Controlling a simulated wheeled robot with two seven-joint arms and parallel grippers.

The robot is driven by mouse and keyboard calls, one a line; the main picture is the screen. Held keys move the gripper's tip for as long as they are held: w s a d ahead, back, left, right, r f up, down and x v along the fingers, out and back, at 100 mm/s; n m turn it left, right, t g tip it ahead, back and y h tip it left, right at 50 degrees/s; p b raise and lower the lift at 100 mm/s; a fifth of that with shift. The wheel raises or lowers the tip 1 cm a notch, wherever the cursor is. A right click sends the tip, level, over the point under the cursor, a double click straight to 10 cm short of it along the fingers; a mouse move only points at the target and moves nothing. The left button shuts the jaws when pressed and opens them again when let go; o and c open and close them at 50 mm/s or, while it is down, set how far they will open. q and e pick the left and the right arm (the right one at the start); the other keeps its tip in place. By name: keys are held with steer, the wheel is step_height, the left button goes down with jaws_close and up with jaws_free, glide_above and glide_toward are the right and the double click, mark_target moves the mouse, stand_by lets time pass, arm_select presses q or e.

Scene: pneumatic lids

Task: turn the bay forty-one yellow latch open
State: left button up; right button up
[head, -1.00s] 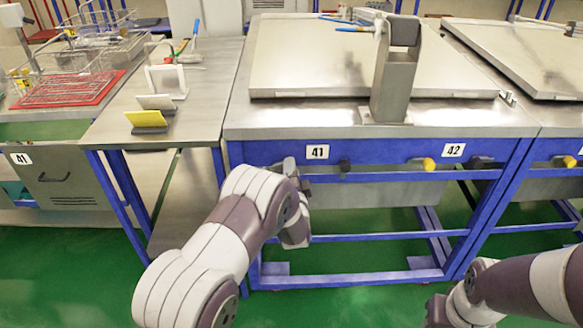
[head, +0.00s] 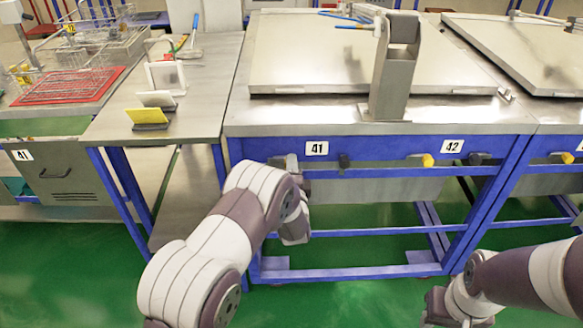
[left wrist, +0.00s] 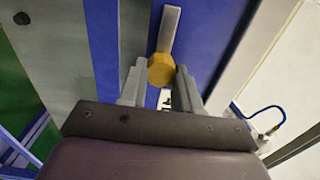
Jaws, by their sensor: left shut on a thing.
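The bay forty-one yellow latch (left wrist: 161,70) shows in the left wrist view as a yellow knob with a pale grey bar behind it, on the blue front rail. My left gripper (left wrist: 161,78) has its two fingers on either side of the yellow knob and is shut on it. In the head view the left gripper (head: 291,168) is at the blue rail, just left of the 41 label (head: 317,149); my arm and gripper hide the latch there. My right gripper (head: 437,306) is low at the bottom right, away from the bench; its fingers are not clear.
A metal lid (head: 330,60) lies on the bench above. A side table (head: 200,110) stands at the left.

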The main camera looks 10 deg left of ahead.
arm_select(q)
steer(key=shift+f, duration=0.1)
steer(key=o, duration=1.1)
steer(key=shift+c, duration=0.2)
steer(key=shift+s, duration=0.1)
steer(key=v, duration=1.2)
steer(key=shift+s+p, duration=0.3)
steer(key=shift+p, duration=0.1)
steer(key=shift+d, duration=0.1)
